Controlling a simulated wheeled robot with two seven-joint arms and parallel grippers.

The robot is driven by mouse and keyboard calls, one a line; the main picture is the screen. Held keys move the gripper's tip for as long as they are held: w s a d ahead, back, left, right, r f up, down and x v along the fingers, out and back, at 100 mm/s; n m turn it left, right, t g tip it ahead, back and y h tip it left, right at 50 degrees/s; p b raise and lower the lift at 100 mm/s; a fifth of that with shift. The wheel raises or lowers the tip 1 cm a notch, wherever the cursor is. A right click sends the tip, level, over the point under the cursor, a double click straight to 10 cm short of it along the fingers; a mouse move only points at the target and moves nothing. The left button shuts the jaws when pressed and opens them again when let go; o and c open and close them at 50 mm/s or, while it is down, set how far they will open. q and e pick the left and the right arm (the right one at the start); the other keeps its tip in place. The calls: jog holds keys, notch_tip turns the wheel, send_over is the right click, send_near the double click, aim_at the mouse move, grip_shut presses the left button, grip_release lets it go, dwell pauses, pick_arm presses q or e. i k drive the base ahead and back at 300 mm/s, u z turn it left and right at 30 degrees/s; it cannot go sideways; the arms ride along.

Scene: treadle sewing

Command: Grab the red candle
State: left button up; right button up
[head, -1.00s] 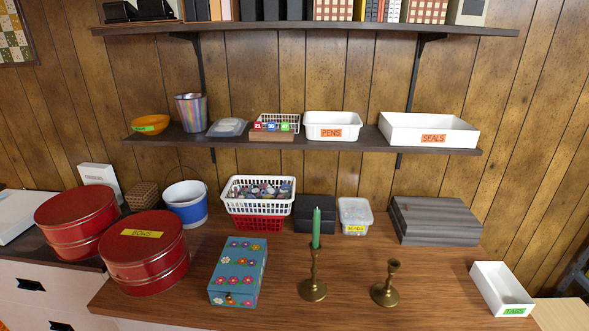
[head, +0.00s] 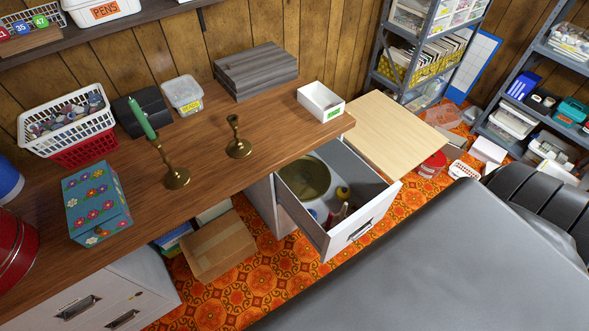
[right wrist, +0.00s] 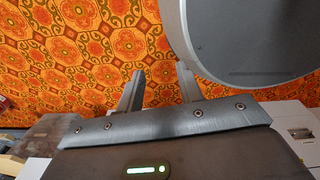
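No red candle can be made out for certain. A small red item (head: 339,213) shows in the open drawer (head: 357,230) of the desk, too small to tell what it is. A green candle (head: 142,118) stands in a brass candlestick (head: 176,178) on the desk. A second brass candlestick (head: 238,148) to its right is empty. My right gripper (right wrist: 160,70) is open and empty in the right wrist view, with patterned carpet behind its fingers. It is not visible in the head view. My left gripper is not in view.
The drawer also holds a round olive item (head: 304,178) and a yellow-topped bottle (head: 342,193). A flowered blue box (head: 97,204), a white basket (head: 66,125) and a white tray (head: 320,102) stand on the desk (head: 200,135). A cardboard box (head: 218,246) is on the floor.

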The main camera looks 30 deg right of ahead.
aim_at(329, 222)
jog(key=k, duration=0.05)
jog(key=z, duration=0.9)
